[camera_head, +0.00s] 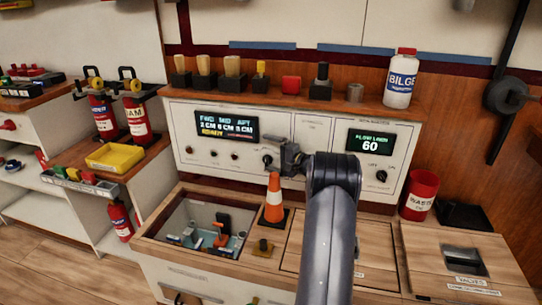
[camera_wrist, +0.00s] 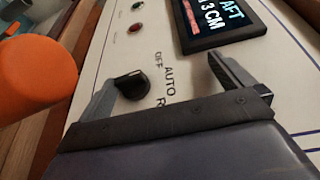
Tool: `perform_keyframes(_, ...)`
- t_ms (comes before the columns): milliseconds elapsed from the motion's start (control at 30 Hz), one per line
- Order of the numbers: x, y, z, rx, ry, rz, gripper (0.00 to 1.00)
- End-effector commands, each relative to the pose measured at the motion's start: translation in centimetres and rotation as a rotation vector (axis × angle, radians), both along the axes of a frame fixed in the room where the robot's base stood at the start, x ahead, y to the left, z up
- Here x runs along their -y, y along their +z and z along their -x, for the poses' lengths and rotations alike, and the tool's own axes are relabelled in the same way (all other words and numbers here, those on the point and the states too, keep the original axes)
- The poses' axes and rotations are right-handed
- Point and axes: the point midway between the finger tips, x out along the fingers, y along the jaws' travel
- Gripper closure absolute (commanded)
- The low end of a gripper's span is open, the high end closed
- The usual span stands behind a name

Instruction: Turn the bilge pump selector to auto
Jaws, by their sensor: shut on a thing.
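The selector is a black knob on the white panel, with the words OFF, AUTO and a cut-off word starting with R beside it; it shows in the wrist view (camera_wrist: 131,85) and in the head view (camera_head: 267,160). My gripper (camera_head: 284,158) is at this knob, in front of the panel. In the wrist view the knob lies between the fingers of my gripper (camera_wrist: 163,72), close by the left fingertip, and the right finger appears well apart from it. My gripper is shut on the knob, though the contact is not clear to see. The knob's pointing direction is hard to tell.
An orange and white cone (camera_head: 274,200) stands just below the knob and fills the left of the wrist view. A lit level display (camera_head: 227,127) is up left. A second knob (camera_head: 381,175) sits on the right panel.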

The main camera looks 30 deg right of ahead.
Motion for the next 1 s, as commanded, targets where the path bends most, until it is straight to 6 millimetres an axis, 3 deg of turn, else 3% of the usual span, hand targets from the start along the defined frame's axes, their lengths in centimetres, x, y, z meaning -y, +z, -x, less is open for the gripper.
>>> perform_keyframes(33,0.1,6.6,-0.5,0.091,0.000,0.003,0.18)
perform_keyframes(67,0.1,6.6,-0.5,0.091,0.000,0.003,0.18)
perform_keyframes(100,-0.1,1.3,-0.1,0.011,0.004,-0.003,0.18)
perform_keyframes(467,0.7,1.2,1.7,0.012,0.001,0.000,0.20)
perform_keyframes(533,0.8,1.2,2.1,0.012,0.002,0.002,0.27)
perform_keyframes(567,0.8,1.2,2.3,0.012,0.002,0.002,0.44)
perform_keyframes(1000,1.9,0.7,5.3,0.002,0.000,0.000,0.45)
